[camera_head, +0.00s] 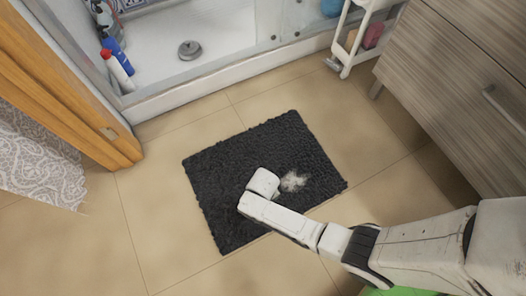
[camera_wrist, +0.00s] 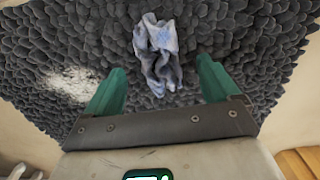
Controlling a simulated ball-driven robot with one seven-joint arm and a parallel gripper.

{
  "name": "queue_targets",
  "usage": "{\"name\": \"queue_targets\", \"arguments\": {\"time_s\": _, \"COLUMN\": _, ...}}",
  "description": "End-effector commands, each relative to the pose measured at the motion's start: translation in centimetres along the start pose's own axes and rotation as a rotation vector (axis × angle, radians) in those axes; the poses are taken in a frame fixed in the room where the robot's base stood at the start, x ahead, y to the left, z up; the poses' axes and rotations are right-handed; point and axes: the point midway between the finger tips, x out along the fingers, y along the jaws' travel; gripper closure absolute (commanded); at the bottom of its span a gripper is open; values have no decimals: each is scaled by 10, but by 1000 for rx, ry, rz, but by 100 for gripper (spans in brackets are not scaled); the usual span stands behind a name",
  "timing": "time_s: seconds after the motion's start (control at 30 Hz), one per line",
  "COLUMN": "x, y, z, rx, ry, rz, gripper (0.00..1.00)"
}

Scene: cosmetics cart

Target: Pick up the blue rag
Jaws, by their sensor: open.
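The blue rag (camera_wrist: 157,52) is a crumpled, pale blue cloth lying on the dark grey shaggy mat (camera_wrist: 225,35) in the wrist view. My gripper (camera_wrist: 158,82) has its two green fingers spread wide, one on each side of the rag's lower end as seen there. The fingers appear empty, and I cannot tell how high they are above the mat. In the head view my arm reaches over the mat (camera_head: 215,170) and my wrist (camera_head: 262,185) hides the rag.
A whitish, fluffy patch (camera_head: 293,181) lies on the mat beside my wrist. A shower tray (camera_head: 200,50) with bottles stands behind, a wooden cabinet (camera_head: 460,80) and white cart (camera_head: 350,45) at the right, and a wooden door frame (camera_head: 60,85) at the left. Tiled floor surrounds the mat.

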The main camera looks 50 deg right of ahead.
Motion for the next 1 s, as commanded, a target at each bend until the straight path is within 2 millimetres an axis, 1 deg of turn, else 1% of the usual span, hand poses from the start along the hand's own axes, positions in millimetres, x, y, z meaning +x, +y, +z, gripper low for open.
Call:
{"name": "queue_targets", "arguments": {"time_s": 0.03, "x": 12, "y": 1, "z": -2, "rx": 1, "ry": 0, "rz": 0, "gripper": 11}}
{"name": "queue_targets", "arguments": {"time_s": 0.13, "x": 24, "y": 3, "z": -5, "rx": 2, "ry": 0, "rz": 0, "gripper": 11}}
{"name": "queue_targets", "arguments": {"time_s": 0.23, "x": 36, "y": 3, "z": -4, "rx": 1, "ry": -1, "rz": 0, "gripper": 11}}
{"name": "queue_targets", "arguments": {"time_s": 0.33, "x": 39, "y": 3, "z": -5, "rx": 1, "ry": 0, "rz": 0, "gripper": 11}}
{"name": "queue_targets", "arguments": {"time_s": 0.57, "x": 38, "y": 3, "z": -4, "rx": 1, "ry": 0, "rz": 0, "gripper": 12}}
{"name": "queue_targets", "arguments": {"time_s": 1.0, "x": 38, "y": 3, "z": -4, "rx": 1, "ry": -1, "rz": 0, "gripper": 54}}
